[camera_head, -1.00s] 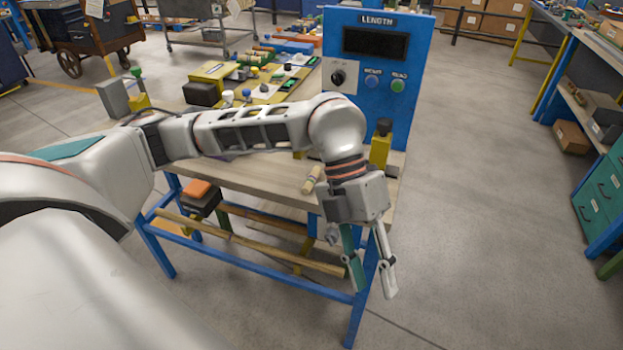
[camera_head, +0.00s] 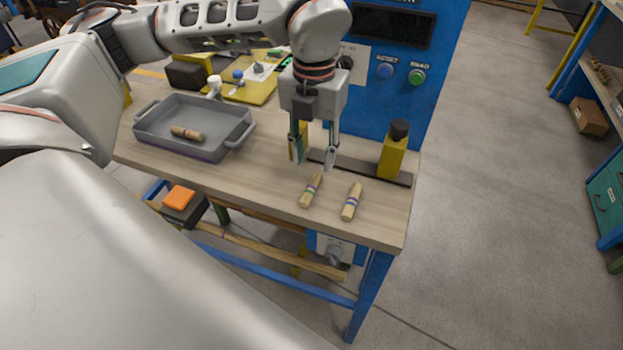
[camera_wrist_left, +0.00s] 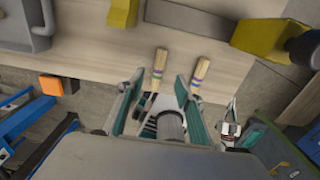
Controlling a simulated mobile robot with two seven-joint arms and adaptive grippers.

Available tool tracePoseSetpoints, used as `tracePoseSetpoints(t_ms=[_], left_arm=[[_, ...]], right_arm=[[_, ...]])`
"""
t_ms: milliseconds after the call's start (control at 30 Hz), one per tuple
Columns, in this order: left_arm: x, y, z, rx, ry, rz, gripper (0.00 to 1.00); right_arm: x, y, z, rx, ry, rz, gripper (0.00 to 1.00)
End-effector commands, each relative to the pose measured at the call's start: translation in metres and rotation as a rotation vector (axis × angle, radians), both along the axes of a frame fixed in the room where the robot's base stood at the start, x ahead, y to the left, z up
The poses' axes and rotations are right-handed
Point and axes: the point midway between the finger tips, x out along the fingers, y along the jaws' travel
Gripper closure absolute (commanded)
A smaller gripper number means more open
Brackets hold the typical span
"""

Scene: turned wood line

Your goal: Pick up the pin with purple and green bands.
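The pin with green and purple bands (camera_head: 311,190) lies on the wooden bench near its front edge. It also shows in the left wrist view (camera_wrist_left: 159,64), just beyond the fingers. A second pin with purple-blue bands (camera_head: 352,202) lies to its right, apart from it, and shows in the left wrist view (camera_wrist_left: 200,72). My left gripper (camera_head: 314,160) points down, open and empty, above the bench and just behind the green-and-purple pin in the head view.
A grey tray (camera_head: 222,150) on the left holds another pin with a reddish band (camera_head: 187,133). A yellow block with a black knob (camera_head: 393,152) stands on the right by a dark strip. The blue length panel (camera_head: 440,75) rises behind.

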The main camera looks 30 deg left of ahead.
Motion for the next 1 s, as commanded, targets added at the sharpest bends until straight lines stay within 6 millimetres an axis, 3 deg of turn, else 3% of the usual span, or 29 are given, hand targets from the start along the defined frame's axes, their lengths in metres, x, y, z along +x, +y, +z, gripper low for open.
tracePoseSetpoints(t_ms=[533,867,1000], left_arm=[[-0.004,0.001,-0.066,-0.001,0.004,-0.002,0.65],[-0.003,0.001,-0.072,0.000,0.002,-0.001,0.65],[-0.003,0.001,-0.072,0.000,0.002,-0.001,0.98]], right_arm=[[-0.007,-0.002,-0.007,-0.005,0.016,0.002,1.00],[-0.002,-0.001,-0.001,-0.003,0.003,0.002,1.00],[-0.002,-0.001,-0.001,-0.003,0.003,0.002,1.00]])
